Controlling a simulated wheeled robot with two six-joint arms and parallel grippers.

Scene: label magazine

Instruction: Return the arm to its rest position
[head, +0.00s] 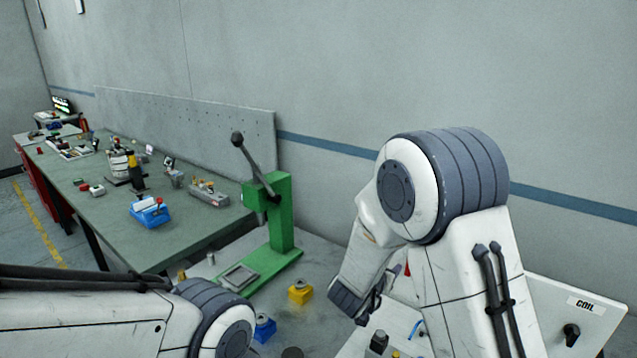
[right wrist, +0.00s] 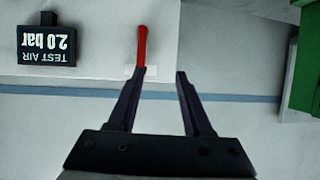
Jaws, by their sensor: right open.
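My right arm (head: 455,260) fills the right of the head view, bent at a big round joint. My right gripper (head: 372,303) points down-left there, partly hidden by its own wrist. In the right wrist view its two dark fingers (right wrist: 161,75) are apart with nothing held between them. A red lever (right wrist: 142,45) appears in line with the left fingertip; I cannot tell whether they touch. My left arm (head: 90,320) crosses the lower left of the head view. Its gripper does not show.
A green lever press (head: 283,215) stands left of my right gripper. Nearby are a yellow block (head: 300,291) and a blue block (head: 264,328). A COIL panel (head: 590,325) is at right. A test air display (right wrist: 47,47) shows upside down. A cluttered green-topped workbench (head: 185,232) runs left.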

